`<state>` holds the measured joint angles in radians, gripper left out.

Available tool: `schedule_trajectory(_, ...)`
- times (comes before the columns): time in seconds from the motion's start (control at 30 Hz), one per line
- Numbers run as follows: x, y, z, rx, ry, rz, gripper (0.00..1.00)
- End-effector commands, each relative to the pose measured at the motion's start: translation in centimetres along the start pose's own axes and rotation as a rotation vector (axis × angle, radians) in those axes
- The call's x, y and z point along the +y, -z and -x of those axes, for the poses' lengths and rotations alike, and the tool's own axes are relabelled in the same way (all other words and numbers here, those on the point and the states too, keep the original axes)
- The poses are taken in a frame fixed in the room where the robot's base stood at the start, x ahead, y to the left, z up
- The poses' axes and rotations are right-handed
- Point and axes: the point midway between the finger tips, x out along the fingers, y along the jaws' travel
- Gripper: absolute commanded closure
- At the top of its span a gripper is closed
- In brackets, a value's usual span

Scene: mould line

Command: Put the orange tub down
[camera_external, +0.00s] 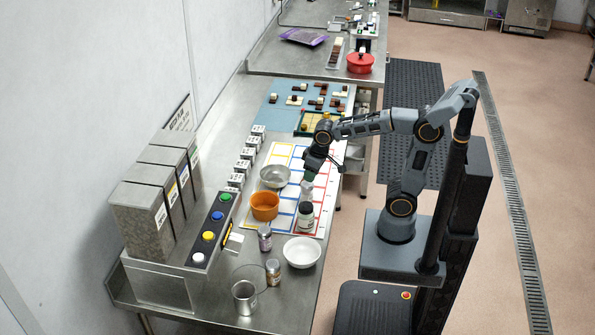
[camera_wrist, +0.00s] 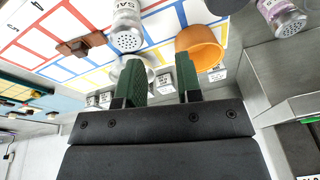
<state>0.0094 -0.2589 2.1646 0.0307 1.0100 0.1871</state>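The orange tub (camera_external: 265,206) sits upright at the left edge of the colour-lined grid sheet (camera_external: 335,185), on the metal bench. It also shows in the wrist view (camera_wrist: 202,42), beyond the right finger. My gripper (camera_external: 314,166) is above the sheet, up and to the right of the tub in the external view, apart from it. In the wrist view my gripper's two green fingers (camera_wrist: 159,78) stand apart with nothing held between them.
A clear bowl (camera_external: 274,176) stands just behind the tub. A dark-lidded jar (camera_external: 305,217), a purple-labelled shaker (camera_external: 265,238) and a white bowl (camera_external: 302,252) stand nearby. Labelled white cubes (camera_external: 246,153) line the left, beside the button panel (camera_external: 213,231).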

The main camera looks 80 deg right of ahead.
Motion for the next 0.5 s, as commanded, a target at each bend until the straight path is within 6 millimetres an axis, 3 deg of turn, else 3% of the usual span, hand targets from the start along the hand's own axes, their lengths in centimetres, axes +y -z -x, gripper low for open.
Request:
schedule_trajectory(0.1,0.8,-3.8,0.3,0.055,-0.001,0.093,0.67)
schedule_trajectory(0.2,1.3,-6.0,0.0,0.087,-0.004,0.154,0.67)
schedule_trajectory(0.33,1.7,-7.7,-0.4,0.110,-0.008,0.203,0.67)
schedule_trajectory(0.5,1.9,-8.4,-0.6,0.119,-0.010,0.224,0.67)
